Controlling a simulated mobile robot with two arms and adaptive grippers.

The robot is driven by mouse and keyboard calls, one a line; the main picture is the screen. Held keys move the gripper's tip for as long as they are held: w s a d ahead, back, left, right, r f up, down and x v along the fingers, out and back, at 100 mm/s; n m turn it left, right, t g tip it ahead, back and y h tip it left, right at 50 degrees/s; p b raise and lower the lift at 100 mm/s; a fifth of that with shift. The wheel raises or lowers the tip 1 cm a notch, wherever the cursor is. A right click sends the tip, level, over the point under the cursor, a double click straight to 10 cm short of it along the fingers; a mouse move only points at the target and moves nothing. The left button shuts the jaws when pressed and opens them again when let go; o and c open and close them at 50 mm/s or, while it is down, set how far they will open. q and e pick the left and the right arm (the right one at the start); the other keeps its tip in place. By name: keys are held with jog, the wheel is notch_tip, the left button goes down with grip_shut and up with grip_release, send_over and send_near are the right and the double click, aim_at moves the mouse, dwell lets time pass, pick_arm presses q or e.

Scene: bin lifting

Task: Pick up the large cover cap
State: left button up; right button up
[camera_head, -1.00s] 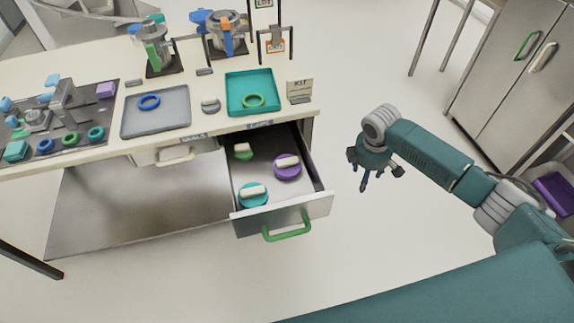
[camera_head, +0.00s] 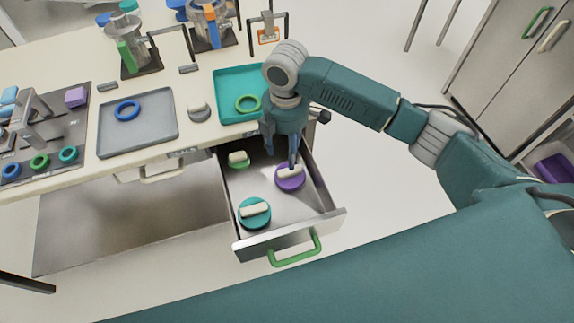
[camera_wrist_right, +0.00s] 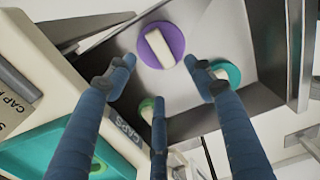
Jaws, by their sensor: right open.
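Three round caps with pale bar handles lie in the open drawer (camera_head: 300,213): a purple cap (camera_head: 290,184) at right, a teal cap (camera_head: 246,222) near the front and a small green cap (camera_head: 238,166) at the back. The purple cap (camera_wrist_right: 153,41) shows whole in the right wrist view, with the teal cap (camera_wrist_right: 233,73) and green cap (camera_wrist_right: 146,104) partly hidden by fingers. My right gripper (camera_head: 282,157) is open and empty over the back of the drawer, fingers pointing down, one fingertip overlapping the purple cap in the picture. I cannot tell whether they touch. My left gripper is out of view.
The counter edge and a teal tray (camera_head: 222,85) with a green ring (camera_head: 247,104) lie close behind my right gripper. A grey tray (camera_head: 150,135) holds a blue ring (camera_head: 127,110). The drawer walls and green handle (camera_head: 296,257) stand around the caps. Floor to the right is clear.

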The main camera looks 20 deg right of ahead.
aim_at(288, 170)
jog(key=f, duration=0.3)
jog(key=shift+s+d, duration=0.1)
jog(key=shift+s, duration=0.3)
jog(key=shift+f, duration=0.25)
jog(key=f, duration=0.3)
jog(key=f+p, duration=0.1)
jog(key=f, duration=0.1)
jog(key=shift+w+d, duration=0.35)
jog(key=shift+c, duration=1)
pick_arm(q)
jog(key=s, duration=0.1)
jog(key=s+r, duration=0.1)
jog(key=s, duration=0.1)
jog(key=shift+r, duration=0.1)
pick_arm(e)
jog(key=c, duration=1.1)
